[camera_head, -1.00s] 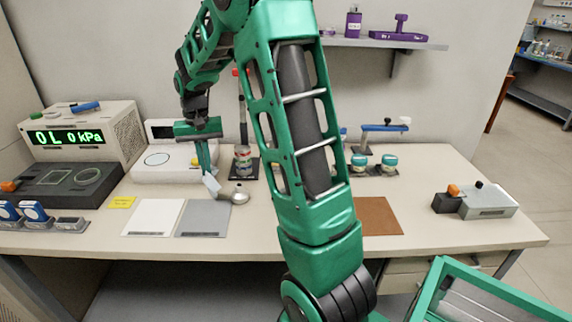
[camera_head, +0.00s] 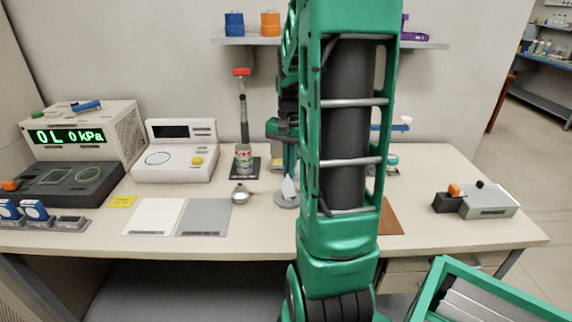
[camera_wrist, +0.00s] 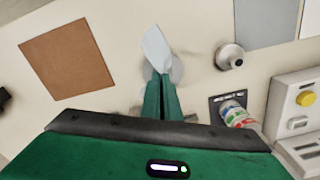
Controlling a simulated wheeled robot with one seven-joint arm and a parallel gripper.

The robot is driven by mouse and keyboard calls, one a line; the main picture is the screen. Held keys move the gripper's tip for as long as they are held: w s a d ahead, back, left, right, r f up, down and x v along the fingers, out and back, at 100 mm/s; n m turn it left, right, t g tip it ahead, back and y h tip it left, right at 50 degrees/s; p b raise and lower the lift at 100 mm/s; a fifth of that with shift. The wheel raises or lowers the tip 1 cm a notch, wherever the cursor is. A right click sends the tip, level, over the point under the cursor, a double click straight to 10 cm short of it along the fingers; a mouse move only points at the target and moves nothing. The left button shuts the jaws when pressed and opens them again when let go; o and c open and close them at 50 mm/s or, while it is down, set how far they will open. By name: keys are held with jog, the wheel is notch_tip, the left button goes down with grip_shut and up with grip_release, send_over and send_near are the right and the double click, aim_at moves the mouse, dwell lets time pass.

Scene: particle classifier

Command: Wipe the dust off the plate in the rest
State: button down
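My gripper (camera_head: 289,172) points down over the middle of the bench. It is shut on a pale bluish-white wipe (camera_head: 288,188), which hangs below the fingertips. In the wrist view the wipe (camera_wrist: 155,47) sticks out beyond the green fingers (camera_wrist: 161,92). A small round grey disc (camera_head: 283,201), perhaps the plate in its rest, lies under and beside the wipe. In the wrist view the disc (camera_wrist: 177,70) is partly covered by wipe and fingers. I cannot tell whether the wipe touches it, and no dust can be made out.
A small metal funnel-like cup (camera_head: 240,195) and a can on a dark pad (camera_head: 254,172) stand left of the gripper. A grey mat (camera_head: 205,217) and a white mat (camera_head: 155,216) lie further left. A brown mat (camera_wrist: 66,60) lies on the other side. My arm hides part of the bench.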

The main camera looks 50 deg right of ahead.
jog(key=shift+f, duration=3.55)
jog(key=c, duration=1)
grip_release()
